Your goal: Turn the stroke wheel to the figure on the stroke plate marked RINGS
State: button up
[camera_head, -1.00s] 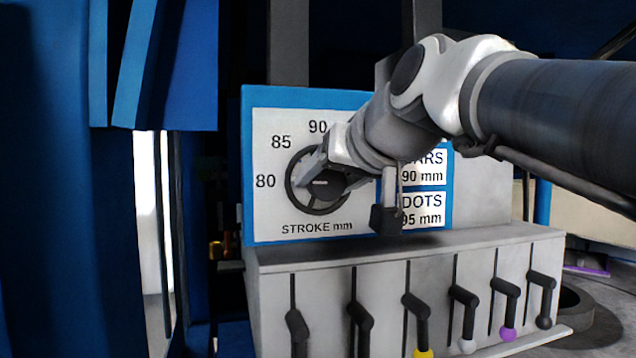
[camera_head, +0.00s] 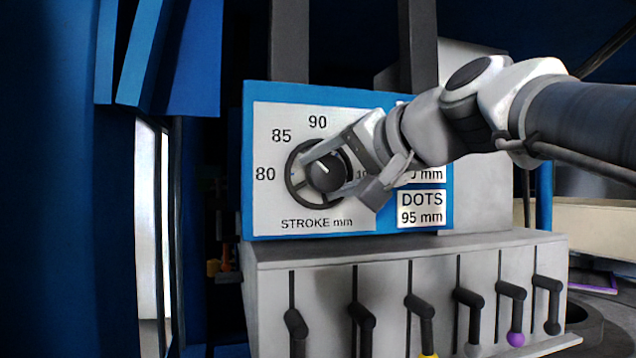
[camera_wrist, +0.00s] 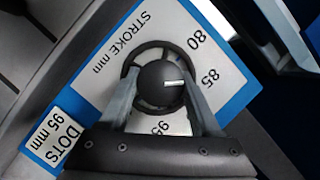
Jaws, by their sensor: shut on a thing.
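The stroke wheel (camera_head: 290,186) is a black ring with a dark round hub on the white dial face (camera_head: 275,208). A white mark on the hub points up and left, close to the 85. In the wrist view the wheel (camera_wrist: 128,72) has its mark pointing right, near the 85 and perhaps slightly to its 90 side. My gripper (camera_head: 335,170) is shut on the wheel, with one finger at each side of the hub. The DOTS 95 mm plate (camera_head: 421,208) is readable. A plate above it (camera_head: 428,175) is mostly covered by my arm. No RINGS marking is visible.
Below the dial, a grey console (camera_head: 400,250) carries several levers in slots, some with coloured knobs, such as purple (camera_head: 515,339) and yellow (camera_head: 428,356). A blue panel (camera_head: 60,180) stands at the left. My arm reaches in from the right.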

dwell(0.4)
jog(key=o, duration=1.4)
jog(key=v, duration=1.7)
jog(key=shift+s+d+f, duration=0.1)
jog(key=shift+s+d, duration=0.05)
jog(key=shift+d, duration=0.1)
